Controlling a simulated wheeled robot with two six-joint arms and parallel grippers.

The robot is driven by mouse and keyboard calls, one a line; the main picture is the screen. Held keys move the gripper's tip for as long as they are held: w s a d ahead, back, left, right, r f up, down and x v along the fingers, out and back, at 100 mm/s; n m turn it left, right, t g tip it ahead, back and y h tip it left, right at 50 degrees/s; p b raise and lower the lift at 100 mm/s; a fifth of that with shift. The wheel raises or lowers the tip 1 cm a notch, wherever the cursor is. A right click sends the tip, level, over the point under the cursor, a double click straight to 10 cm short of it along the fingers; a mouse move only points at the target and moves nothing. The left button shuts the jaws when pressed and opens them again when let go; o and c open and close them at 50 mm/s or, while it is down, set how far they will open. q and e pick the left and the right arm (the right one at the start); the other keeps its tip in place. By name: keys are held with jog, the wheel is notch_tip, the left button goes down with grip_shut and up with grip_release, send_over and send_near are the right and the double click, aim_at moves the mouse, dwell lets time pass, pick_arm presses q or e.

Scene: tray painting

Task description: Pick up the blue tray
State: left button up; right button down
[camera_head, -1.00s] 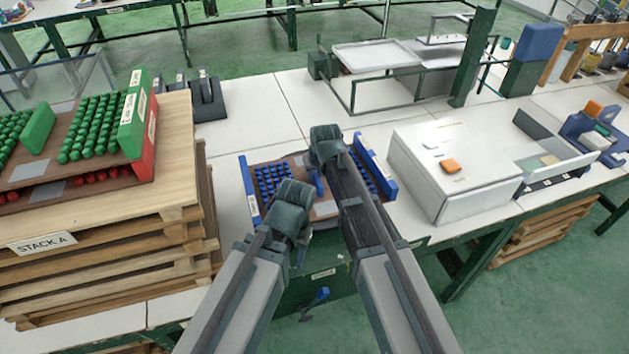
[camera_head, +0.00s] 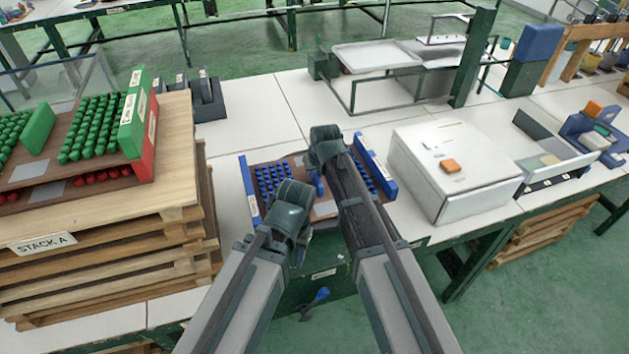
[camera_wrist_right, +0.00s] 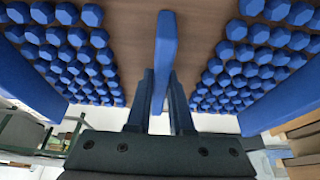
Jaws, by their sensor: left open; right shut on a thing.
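The blue tray (camera_head: 249,190) lies on the white table in front of me. It has blue end walls, a brown floor and rows of blue pieces. In the right wrist view its upright blue handle (camera_wrist_right: 164,45) stands between two blocks of pieces. My right gripper (camera_head: 319,180) is above the tray's middle, shut on that handle; its fingers show on both sides in the right wrist view (camera_wrist_right: 160,95). My left gripper (camera_head: 300,252) is open near the tray's front edge, apart from the handle. My arms hide part of the tray.
A wooden pallet stack (camera_head: 150,215) with green and red trays (camera_head: 135,110) stands close on the left. A white box (camera_head: 455,170) with an orange button is right of the tray. A metal stand (camera_head: 380,95) is behind. A small blue and dark thing (camera_head: 316,297) shows low in front.

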pick_arm(q)
jog(key=shift+r, duration=0.15)
pick_arm(e)
jog(key=shift+r, duration=0.2)
notch_tip(320, 180, up, 10)
jog(key=p, duration=1)
jog(key=shift+f, duration=0.15)
pick_arm(q)
notch_tip(320, 180, up, 10)
pick_arm(e)
jog(key=shift+d, duration=0.1)
